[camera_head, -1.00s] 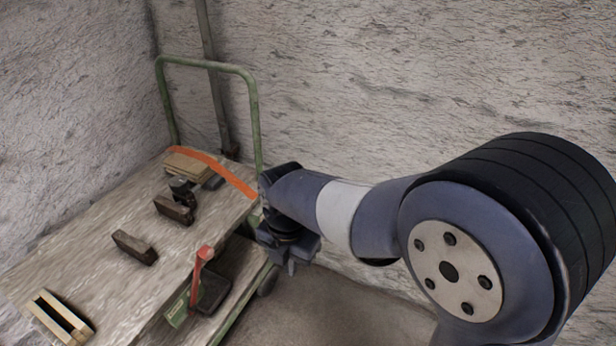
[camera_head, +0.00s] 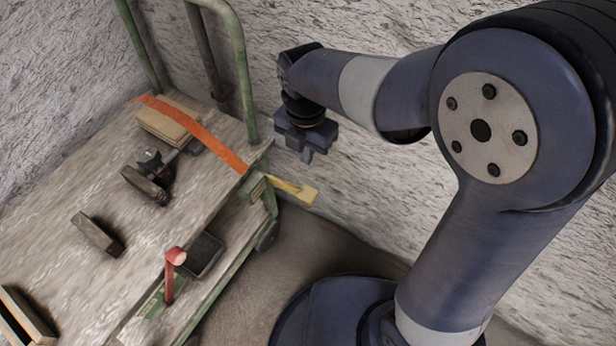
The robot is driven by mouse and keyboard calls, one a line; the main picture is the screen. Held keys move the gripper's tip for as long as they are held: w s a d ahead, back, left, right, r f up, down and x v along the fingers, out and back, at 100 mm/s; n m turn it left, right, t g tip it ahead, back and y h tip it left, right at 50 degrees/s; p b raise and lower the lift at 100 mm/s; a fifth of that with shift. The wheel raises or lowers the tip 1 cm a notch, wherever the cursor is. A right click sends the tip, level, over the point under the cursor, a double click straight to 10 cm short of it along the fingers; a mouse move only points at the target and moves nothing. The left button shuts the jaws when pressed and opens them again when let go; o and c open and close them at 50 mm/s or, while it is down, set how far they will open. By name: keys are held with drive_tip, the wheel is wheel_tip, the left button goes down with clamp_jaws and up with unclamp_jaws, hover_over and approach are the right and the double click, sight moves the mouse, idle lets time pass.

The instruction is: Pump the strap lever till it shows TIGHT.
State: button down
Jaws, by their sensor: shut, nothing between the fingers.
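An orange strap (camera_head: 205,132) runs over a wooden block on the cart's deck and down to the deck's near right edge. A yellow lever (camera_head: 298,190) sticks out to the right from a small greenish housing (camera_head: 256,187) at that edge, below the strap's end. No TIGHT marking can be read. My gripper (camera_head: 307,157) is shut and empty, pointing down. In the picture it is just above the lever's outer end, with a gap between them; I cannot tell the difference in depth.
The cart's deck (camera_head: 60,268) carries a clamp-like tool (camera_head: 150,158) and several dark blocks. A red lever (camera_head: 171,272) stands beside a dark tray (camera_head: 205,254) at the lower front side. A green handle frame (camera_head: 240,75) rises near the wall. Floor right of the cart is clear.

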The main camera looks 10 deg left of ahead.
sight(306, 194)
wheel_tip(306, 194, down, 14)
drive_tip(key=b, duration=0.4)
idle(0.4)
